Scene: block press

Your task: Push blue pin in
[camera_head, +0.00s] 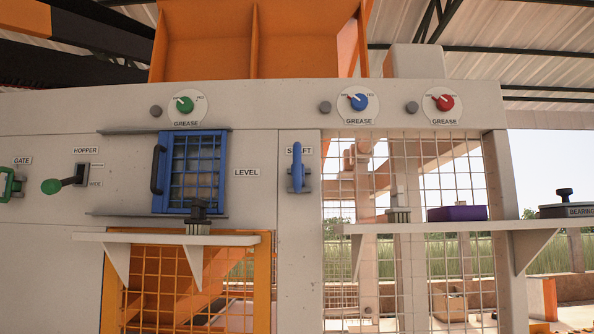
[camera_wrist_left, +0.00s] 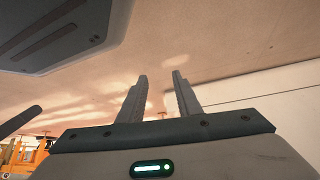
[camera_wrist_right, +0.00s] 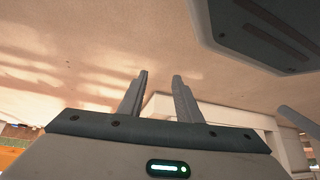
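In the head view a blue upright handle (camera_head: 297,167) stands out from the panel under a label that seems to read SHAFT. A blue round dial (camera_head: 359,102) sits higher and to its right on a GREASE plate, with a grey knob (camera_head: 325,108) at its left. I cannot tell which blue part is the pin. Neither gripper shows in the head view. My left gripper (camera_wrist_left: 160,76) is open and empty in the left wrist view, its fingers apart. My right gripper (camera_wrist_right: 160,76) is likewise open and empty in the right wrist view.
A blue barred door (camera_head: 222,170) with a dark handle is left of the blue handle. Two shelves jut out: the left one (camera_head: 165,239) and the right one (camera_head: 450,226), which carries a purple block (camera_head: 457,213).

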